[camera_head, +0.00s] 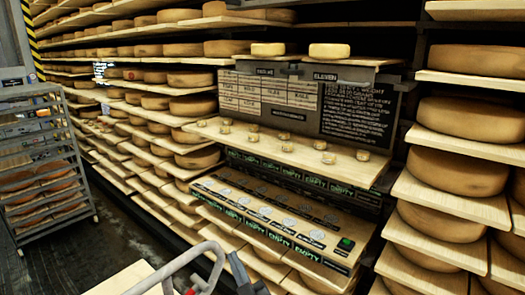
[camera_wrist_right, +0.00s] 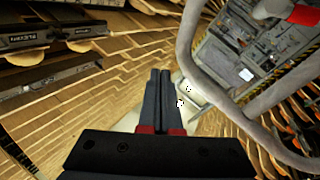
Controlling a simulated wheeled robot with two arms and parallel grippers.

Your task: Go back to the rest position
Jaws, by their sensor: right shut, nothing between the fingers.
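My right gripper (camera_head: 238,268) shows at the bottom edge of the head view, low in front of the shelf rack. In the right wrist view its two dark fingers (camera_wrist_right: 160,75) lie together with nothing between them. It is apart from the cheeses and the shelf boards. My left gripper is in neither view.
A grey tubular handle (camera_head: 188,262) curves close beside my right gripper; it also shows in the right wrist view (camera_wrist_right: 192,62). Shelves of cheese wheels (camera_head: 455,170) stand at right and left. A display board (camera_head: 360,115) stands over small cheese pieces. A wheeled rack (camera_head: 40,160) stands left.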

